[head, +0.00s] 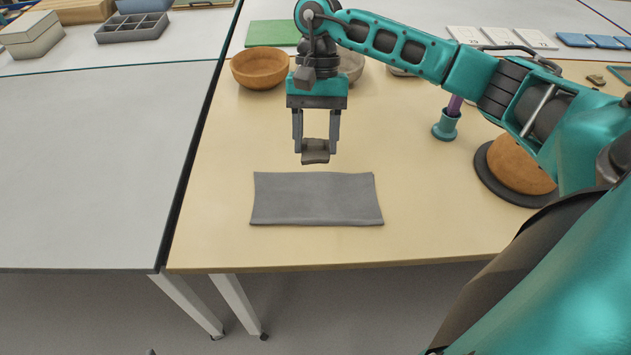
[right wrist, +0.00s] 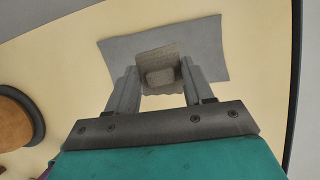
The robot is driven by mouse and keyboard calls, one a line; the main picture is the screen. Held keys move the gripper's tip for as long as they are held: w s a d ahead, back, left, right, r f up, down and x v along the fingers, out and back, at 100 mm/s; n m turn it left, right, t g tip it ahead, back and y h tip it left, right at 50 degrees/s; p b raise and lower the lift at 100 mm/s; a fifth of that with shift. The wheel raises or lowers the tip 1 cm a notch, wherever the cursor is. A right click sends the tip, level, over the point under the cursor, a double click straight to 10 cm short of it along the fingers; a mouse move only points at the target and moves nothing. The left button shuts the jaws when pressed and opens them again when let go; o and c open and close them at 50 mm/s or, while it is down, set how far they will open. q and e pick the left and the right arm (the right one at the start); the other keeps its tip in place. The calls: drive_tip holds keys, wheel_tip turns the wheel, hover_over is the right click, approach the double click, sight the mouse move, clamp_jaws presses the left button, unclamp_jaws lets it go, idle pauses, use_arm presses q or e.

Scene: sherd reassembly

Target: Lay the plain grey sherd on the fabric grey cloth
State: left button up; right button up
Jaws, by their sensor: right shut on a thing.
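The plain grey sherd (head: 315,157) is held between the fingers of my right gripper (head: 315,146). In the head view it hangs just behind the far edge of the grey cloth (head: 317,200), which lies flat near the front of the wooden table. The right wrist view shows the sherd (right wrist: 160,72) between the fingertips of the right gripper (right wrist: 155,86), overlapping part of the cloth (right wrist: 207,48) in the picture. The sherd appears raised above the table; the exact height is hard to tell. My left gripper is not in view.
A wooden bowl (head: 258,69) and a green mat (head: 272,33) are at the back. At right are a teal holder (head: 445,127) and a rounded brown vessel (head: 520,166) on a dark base. The table is clear around the cloth. A gap separates the grey table (head: 90,165) at left.

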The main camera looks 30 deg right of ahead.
use_arm(q)
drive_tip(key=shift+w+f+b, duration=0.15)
drive_tip(key=shift+b, duration=0.15)
use_arm(e)
approach(316, 201)
drive_tip(key=x, duration=0.5)
drive_tip(key=shift+a, duration=0.2)
drive_tip(key=shift+f+b, duration=0.35)
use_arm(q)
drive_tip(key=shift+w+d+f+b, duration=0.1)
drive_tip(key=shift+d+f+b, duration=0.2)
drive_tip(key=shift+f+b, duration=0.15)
use_arm(e)
drive_tip(key=shift+f, duration=0.35)
drive_tip(key=shift+s, duration=0.1)
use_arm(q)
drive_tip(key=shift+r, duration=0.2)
use_arm(e)
drive_tip(key=o, duration=1)
drive_tip(key=shift+o, duration=0.2)
